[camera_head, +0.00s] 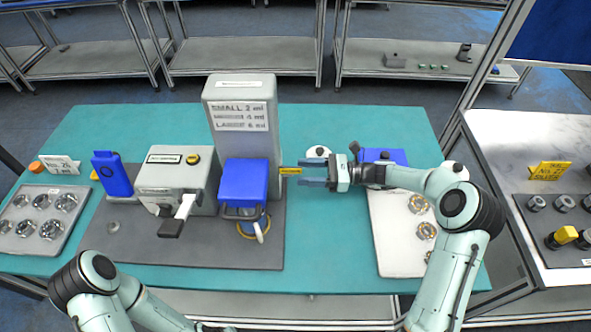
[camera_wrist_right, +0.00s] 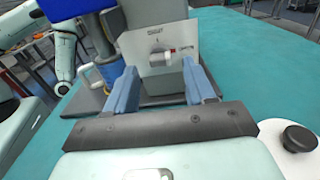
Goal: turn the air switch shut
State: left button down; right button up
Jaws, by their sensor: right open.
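The air switch (camera_wrist_right: 160,58) is a small knob with a red and white part on a light plate on the side of the grey machine. It shows in the right wrist view, straight ahead between my right fingers. In the head view the plate is seen nearly edge-on, so the knob is hard to make out. My right gripper (camera_head: 304,173) is open beside the tall grey machine (camera_head: 240,105), its blue fingers pointing left at its side. The fingers also show in the right wrist view (camera_wrist_right: 160,72), apart and empty, with the knob ahead of their tips. My left arm shows, but its gripper does not.
A blue box (camera_head: 243,181) with a handle is on the machine's front. A grey unit (camera_head: 178,175) with a lever stands left of it. A tray of metal parts (camera_head: 42,220) is at far left. A white board (camera_head: 401,245) with rings lies below my right forearm.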

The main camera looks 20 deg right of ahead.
aim_at(287, 172)
jog(key=shift+x, duration=1.7)
grip_shut()
